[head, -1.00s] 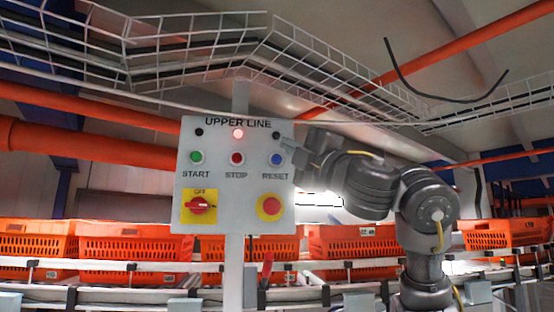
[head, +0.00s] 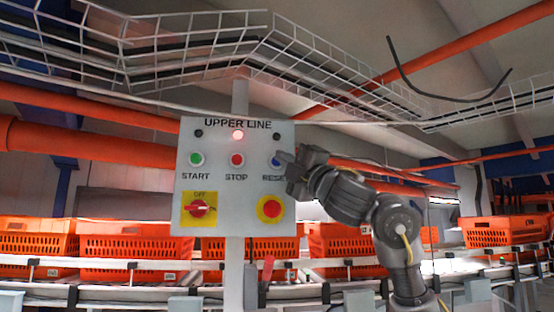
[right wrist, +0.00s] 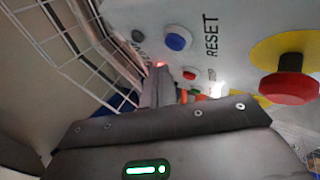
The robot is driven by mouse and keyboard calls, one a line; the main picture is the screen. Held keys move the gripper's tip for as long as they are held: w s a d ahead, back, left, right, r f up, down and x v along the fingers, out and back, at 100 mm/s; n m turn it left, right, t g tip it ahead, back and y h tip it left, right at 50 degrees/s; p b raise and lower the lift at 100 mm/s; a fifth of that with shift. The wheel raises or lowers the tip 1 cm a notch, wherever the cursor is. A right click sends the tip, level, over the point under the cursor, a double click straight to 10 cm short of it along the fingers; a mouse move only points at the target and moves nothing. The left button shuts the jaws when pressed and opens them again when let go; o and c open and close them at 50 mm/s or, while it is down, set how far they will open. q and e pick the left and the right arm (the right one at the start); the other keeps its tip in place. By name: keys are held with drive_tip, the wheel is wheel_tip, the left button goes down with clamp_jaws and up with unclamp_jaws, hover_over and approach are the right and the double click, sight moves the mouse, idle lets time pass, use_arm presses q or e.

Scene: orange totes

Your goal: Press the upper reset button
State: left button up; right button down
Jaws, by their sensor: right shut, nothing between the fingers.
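The white control panel (head: 217,215) is headed "UPPER LINE". Its blue reset button (head: 275,159) is at the right of the button row, above the partly covered RESET label. The blue button also shows in the right wrist view (right wrist: 177,41). My right gripper (head: 284,160) is shut and empty, its tip at the button's right edge in the head view. In the right wrist view the shut fingers (right wrist: 160,84) point up beside the blue button; I cannot tell whether they touch it. My left gripper is not in view.
Orange totes (head: 122,250) stand on a conveyor behind. A wire cable tray (head: 200,50) hangs above.

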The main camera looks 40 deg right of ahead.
drive_tip(key=shift+w+d, duration=0.35)
drive_tip(key=shift+w, duration=0.25)
idle(1.7)
drive_tip(key=shift+w+d, duration=0.2)
drive_tip(key=shift+w, duration=0.15)
drive_tip(key=shift+w+d, duration=0.25)
drive_tip(key=shift+w, duration=0.1)
idle(0.8)
idle(0.4)
drive_tip(key=shift+s+a, duration=0.45)
drive_tip(key=shift+s, duration=0.25)
drive_tip(key=s+a, duration=0.1)
drive_tip(key=s+b, duration=0.1)
drive_tip(key=s, duration=0.1)
drive_tip(key=s+a, duration=0.1)
drive_tip(key=shift+s+a, duration=0.15)
drive_tip(key=shift+a, duration=0.15)
